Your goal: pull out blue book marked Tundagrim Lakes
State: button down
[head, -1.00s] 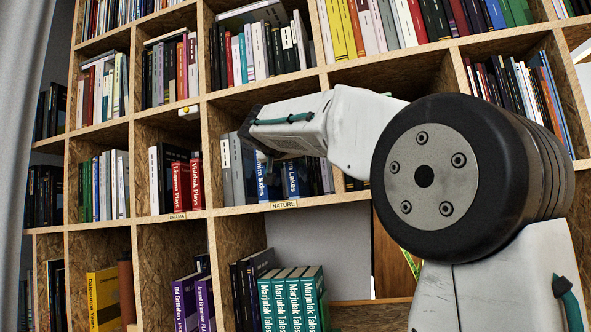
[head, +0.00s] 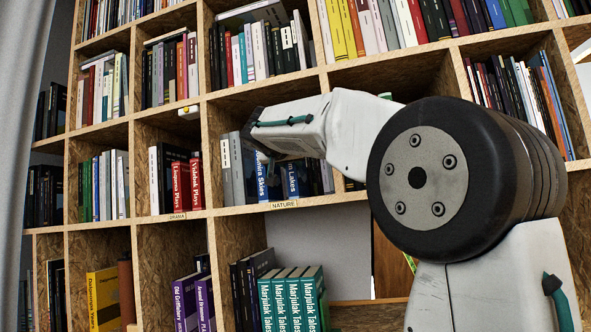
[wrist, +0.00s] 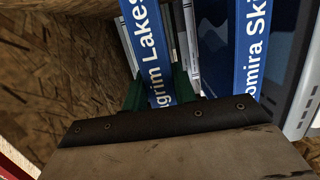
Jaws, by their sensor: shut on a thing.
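The blue book with white lettering ending in "grim Lakes" (wrist: 153,42) stands upright between the two green fingers of my gripper (wrist: 160,88) in the wrist view. The gripper is shut on it. In the head view the lower spine of this book (head: 292,181) shows, reading "Lakes", on the shelf labelled NATURE. My gripper and forearm hide its upper part there. A second blue book, ending in "omira Skies" (wrist: 251,45), stands beside it, apart from the fingers; it shows to the left in the head view (head: 268,180).
Grey and white books (head: 233,168) stand at the left of the same compartment. The shelf label (head: 284,204) is on the board edge below. Teal Marjulak Tales books (head: 292,298) stand in the compartment underneath. Wooden dividers (head: 212,150) bound the compartment.

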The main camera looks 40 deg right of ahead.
jog(key=shift+f+v, duration=0.15)
jog(key=shift+v, duration=0.6)
jog(key=shift+f+v, duration=0.15)
jog(key=shift+v, duration=0.6)
jog(key=c, duration=1)
grip_release()
jog(key=shift+c, duration=0.2)
jog(key=shift+c, duration=0.6)
jog(key=shift+x, duration=0.95)
jog(key=shift+r, duration=0.15)
jog(key=shift+c, duration=0.4)
